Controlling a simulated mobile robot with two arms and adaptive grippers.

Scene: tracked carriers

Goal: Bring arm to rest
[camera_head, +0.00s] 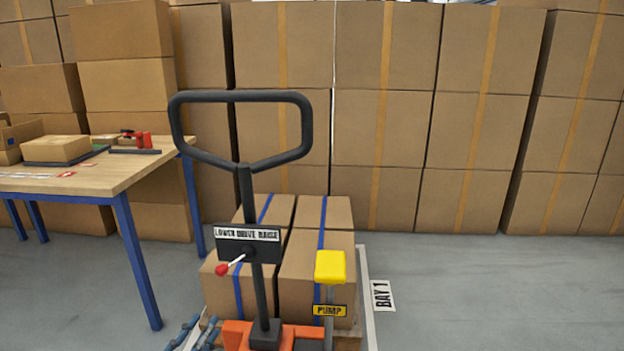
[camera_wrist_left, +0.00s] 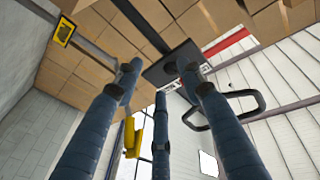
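My left gripper (camera_head: 192,328) shows only as blue fingers at the bottom edge of the head view, left of the orange base of a pallet jack (camera_head: 240,333). In the left wrist view its blue fingers (camera_wrist_left: 160,78) stand apart with nothing between them, so it is open and empty. The jack's dark handle loop (camera_head: 240,97) and lever plate (camera_head: 248,245) rise beyond the fingers; the plate also shows in the left wrist view (camera_wrist_left: 173,64). My right gripper is in neither view.
Strapped cartons (camera_head: 310,265) sit on a pallet behind the jack. A yellow pump pedal (camera_head: 330,267) stands at its right. A wooden table (camera_head: 110,180) with blue legs is at left. Stacked boxes (camera_head: 380,130) line the back. Floor at right (camera_head: 500,295) is clear.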

